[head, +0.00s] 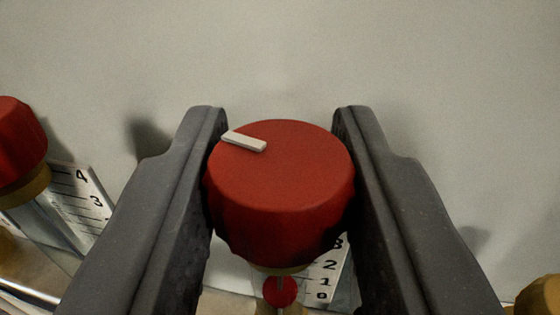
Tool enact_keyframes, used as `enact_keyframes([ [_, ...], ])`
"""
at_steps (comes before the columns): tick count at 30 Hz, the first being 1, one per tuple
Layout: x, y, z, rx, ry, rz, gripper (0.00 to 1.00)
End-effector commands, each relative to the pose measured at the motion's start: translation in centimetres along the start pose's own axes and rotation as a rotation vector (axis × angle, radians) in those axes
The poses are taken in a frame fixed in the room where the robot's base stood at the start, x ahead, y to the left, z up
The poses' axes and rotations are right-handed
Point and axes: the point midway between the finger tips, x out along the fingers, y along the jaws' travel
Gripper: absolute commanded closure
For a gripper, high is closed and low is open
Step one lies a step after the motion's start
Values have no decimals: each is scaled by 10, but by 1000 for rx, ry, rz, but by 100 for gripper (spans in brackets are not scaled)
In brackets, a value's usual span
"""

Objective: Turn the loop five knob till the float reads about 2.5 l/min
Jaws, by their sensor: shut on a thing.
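A red fluted knob (281,190) fills the middle of the head view, seen from above. A white pointer bar (244,141) on its top lies toward the upper left. My gripper (281,165) is shut on this knob, one dark finger on each side. Below the knob, a red float (280,291) shows in a clear tube. A white scale (328,275) beside it shows 2, 1 and 0, with the 3 partly hidden by the knob. From this steep angle the float appears near the 0 to 1 marks; the exact reading is unclear. No loop number is visible.
Another red knob (18,145) stands at the left edge, above a clear tube and a scale (84,203) showing 4 and 3. A yellowish knob-like part (540,296) shows at the lower right corner. The plain pale wall (280,50) behind is clear.

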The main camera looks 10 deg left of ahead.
Motion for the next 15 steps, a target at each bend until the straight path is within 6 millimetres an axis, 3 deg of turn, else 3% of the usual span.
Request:
enact_keyframes([
  [15, 0, 1, -2, 0, 3, -97, 93],
])
